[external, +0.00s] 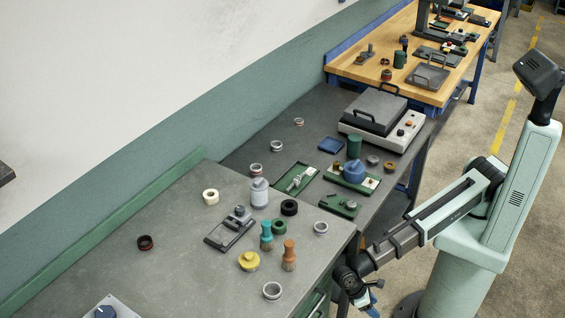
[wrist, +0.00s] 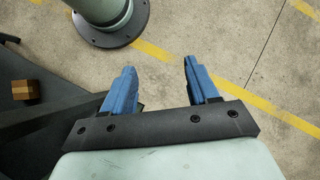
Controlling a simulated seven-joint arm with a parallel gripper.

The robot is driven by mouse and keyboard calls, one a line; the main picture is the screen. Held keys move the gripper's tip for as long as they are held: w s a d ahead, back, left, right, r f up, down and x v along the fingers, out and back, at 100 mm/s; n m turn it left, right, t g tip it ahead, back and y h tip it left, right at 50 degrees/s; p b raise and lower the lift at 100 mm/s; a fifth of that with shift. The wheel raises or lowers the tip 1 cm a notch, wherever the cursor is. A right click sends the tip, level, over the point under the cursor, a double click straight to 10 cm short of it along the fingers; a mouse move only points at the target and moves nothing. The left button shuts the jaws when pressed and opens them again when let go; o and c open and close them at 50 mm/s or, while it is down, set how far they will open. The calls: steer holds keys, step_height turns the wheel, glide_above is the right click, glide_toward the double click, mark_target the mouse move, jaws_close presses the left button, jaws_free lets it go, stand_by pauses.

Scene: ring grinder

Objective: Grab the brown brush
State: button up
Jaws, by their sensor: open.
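The brown brush (external: 289,256) stands upright near the front edge of the grey bench in the external view, with an orange-brown handle on top and a paler lower part. It stands clear of my gripper. My gripper (external: 373,297) is low beside the bench's front edge, to the right of and below the brush in the picture. In the wrist view its two blue fingers (wrist: 158,66) are apart with nothing between them, over the floor. I cannot make out the brush in the wrist view.
A teal brush (external: 266,236) and a yellow-topped brush (external: 249,261) stand close to the brown one. A metal ring (external: 272,291) lies in front, and a green ring (external: 279,226) behind. The bench edge (external: 335,258) lies between my gripper and the brush.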

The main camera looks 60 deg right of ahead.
steer(key=w+a+r+n+y, duration=0.1)
steer(key=w+a+r+n, duration=0.1)
steer(key=a+r, duration=0.6)
step_height(320, 180, up, 35)
steer(key=n+t+y, duration=0.5)
steer(key=t+y, duration=0.2)
steer(key=t, duration=0.1)
glide_above(291, 242)
steer(key=s+d, duration=0.2)
steer(key=d, duration=0.3)
steer(key=x, duration=0.8)
steer(key=shift+w+a, duration=0.2)
steer(key=shift+x, duration=2.65)
jaws_close()
